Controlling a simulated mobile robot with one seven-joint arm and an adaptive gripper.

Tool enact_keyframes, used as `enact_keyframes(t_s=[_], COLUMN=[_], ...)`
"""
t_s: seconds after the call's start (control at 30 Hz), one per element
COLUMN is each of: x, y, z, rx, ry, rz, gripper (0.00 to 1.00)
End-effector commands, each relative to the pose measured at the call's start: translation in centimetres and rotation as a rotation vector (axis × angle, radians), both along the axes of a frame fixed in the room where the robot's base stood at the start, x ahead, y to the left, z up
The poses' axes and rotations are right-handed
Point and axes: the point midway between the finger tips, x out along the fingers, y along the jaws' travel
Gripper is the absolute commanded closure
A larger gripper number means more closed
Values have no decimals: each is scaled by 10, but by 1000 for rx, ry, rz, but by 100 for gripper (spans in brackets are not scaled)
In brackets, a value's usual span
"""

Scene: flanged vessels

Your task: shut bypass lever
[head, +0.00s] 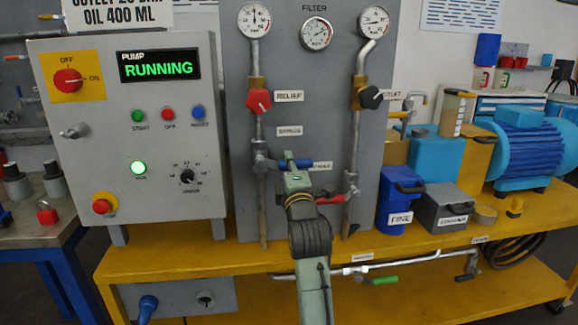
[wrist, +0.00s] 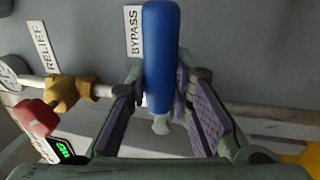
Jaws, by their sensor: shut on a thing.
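The bypass lever has a blue handle (head: 298,163) that sticks out sideways, to the right, from the left vertical pipe on the grey panel. In the wrist view the blue handle (wrist: 161,55) lies across the pipe line beside the BYPASS label (wrist: 133,32). My gripper (head: 296,180) is at the lever, and its arm covers part of the panel below. In the wrist view my gripper (wrist: 163,92) is shut on the handle, with a purple-padded finger on each side. The lever's pivot is mostly hidden behind the handle and fingers.
The red relief knob (head: 258,101) sits above on the same pipe. A red-handled lever (head: 336,199) is on the right pipe, close to my arm. The pump box (head: 133,130) stands left. A blue FINE container (head: 401,197) stands right. A green-handled lever (head: 383,281) is below the bench edge.

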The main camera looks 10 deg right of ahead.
Motion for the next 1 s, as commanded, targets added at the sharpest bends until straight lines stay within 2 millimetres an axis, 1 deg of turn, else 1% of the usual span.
enact_keyframes(t_s=[0.03, 0.07, 0.37, 0.63, 0.77, 0.87, 1.0], x=[0, 0, 0, 0, -7, -21, -51], y=[0, 0, 0, 0, 0, 0, -1], z=[2, 2, 1, 1, -1, -4, -10], rx=[-4, -4, -2, -1, -1, -1, 1], ry=[-4, -4, -3, -2, -2, -2, -2], rz=[-2, -2, 0, 0, -1, -1, -1], gripper=[100, 79, 59, 59, 59, 59, 59])
